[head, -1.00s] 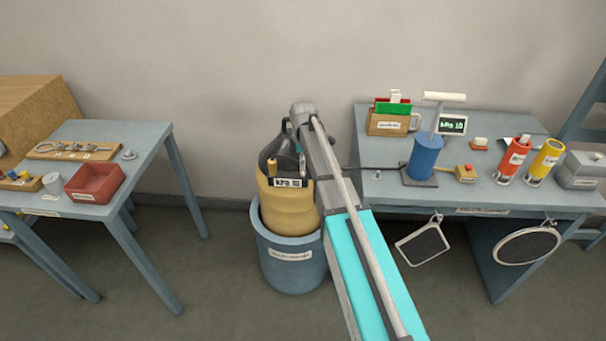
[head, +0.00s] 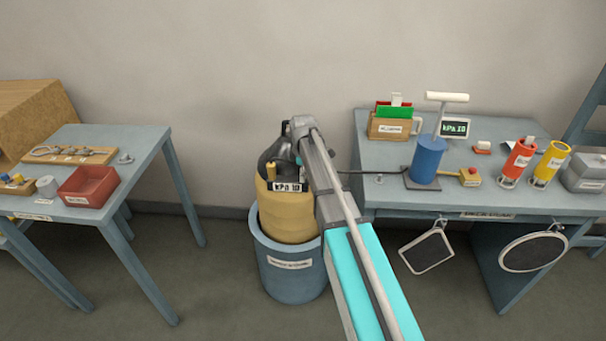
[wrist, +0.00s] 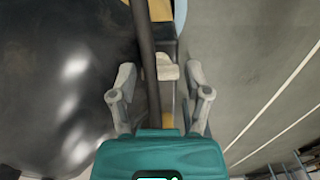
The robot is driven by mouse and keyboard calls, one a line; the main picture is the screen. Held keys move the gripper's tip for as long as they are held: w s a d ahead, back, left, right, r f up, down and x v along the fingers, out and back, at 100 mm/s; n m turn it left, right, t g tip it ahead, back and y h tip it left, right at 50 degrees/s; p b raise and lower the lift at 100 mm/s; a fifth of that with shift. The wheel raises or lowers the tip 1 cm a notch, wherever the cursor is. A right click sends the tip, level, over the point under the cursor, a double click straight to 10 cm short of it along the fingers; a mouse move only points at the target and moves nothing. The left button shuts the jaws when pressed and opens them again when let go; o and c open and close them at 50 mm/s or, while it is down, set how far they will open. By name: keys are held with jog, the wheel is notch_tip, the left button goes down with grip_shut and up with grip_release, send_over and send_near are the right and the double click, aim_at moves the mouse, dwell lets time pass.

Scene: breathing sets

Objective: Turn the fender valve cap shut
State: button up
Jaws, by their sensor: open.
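My gripper (wrist: 160,72) is open at the fender's top. In the wrist view, the black dome (wrist: 60,80) fills the left. A dark bar (wrist: 147,50) and a small pale piece (wrist: 167,71) lie between the fingers; contact is unclear. In the head view my arm hides the fender's right upper side.
The blue tub (head: 290,278) stands on the floor between two tables. The right table (head: 455,197) holds a blue pump (head: 427,160), whose hose runs toward the fender, and red and yellow cylinders.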

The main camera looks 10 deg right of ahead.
jog(key=c, duration=0.9)
jog(key=shift+o, duration=0.2)
jog(key=shift+m, duration=0.5)
jog(key=m, duration=0.3)
jog(key=shift+m, duration=0.3)
jog(key=m, duration=1.3)
jog(key=shift+m, duration=0.3)
